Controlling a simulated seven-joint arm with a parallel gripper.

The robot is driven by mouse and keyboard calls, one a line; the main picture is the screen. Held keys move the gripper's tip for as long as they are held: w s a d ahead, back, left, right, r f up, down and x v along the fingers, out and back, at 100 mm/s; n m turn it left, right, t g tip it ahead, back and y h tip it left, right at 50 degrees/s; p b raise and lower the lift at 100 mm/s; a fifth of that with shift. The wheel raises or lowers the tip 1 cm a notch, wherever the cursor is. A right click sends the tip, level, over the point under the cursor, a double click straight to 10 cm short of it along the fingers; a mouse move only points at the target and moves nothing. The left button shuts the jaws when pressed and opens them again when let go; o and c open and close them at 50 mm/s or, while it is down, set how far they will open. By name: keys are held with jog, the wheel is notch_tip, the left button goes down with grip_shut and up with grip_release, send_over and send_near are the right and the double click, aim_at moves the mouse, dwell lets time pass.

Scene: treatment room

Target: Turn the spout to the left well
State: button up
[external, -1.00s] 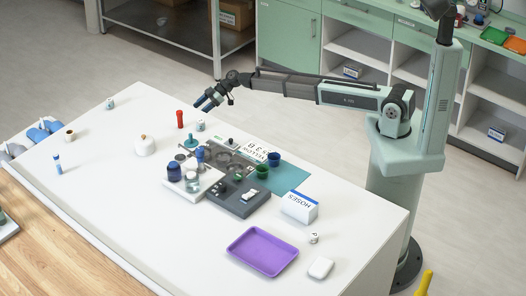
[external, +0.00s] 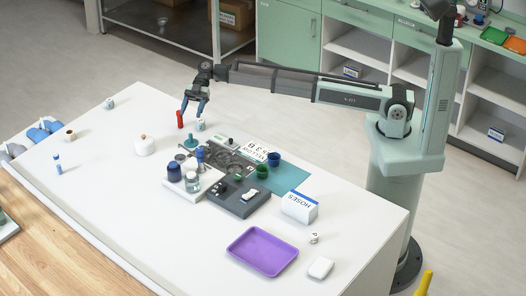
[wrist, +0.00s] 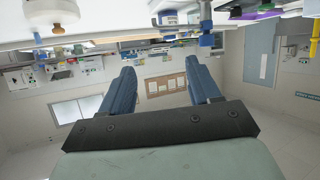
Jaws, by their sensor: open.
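A grey metallic unit (external: 227,158) lies near the middle of the table, in front and to the right of my gripper. It is too small to make out a spout or separate wells on it.
A purple tray (external: 262,252) lies at the front. The table's left part is sparser.

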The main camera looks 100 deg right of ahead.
aim_at(200, 148)
jog(key=s+a+r+n+g+y, duration=0.1)
jog(key=s+a+r+n+g, duration=0.2)
jog(key=a, duration=0.7)
jog(key=shift+g, duration=0.4)
jog(key=x, duration=1.4)
jog(key=shift+s+d+f, duration=0.2)
jog(key=shift+s+f, duration=0.15)
grip_shut()
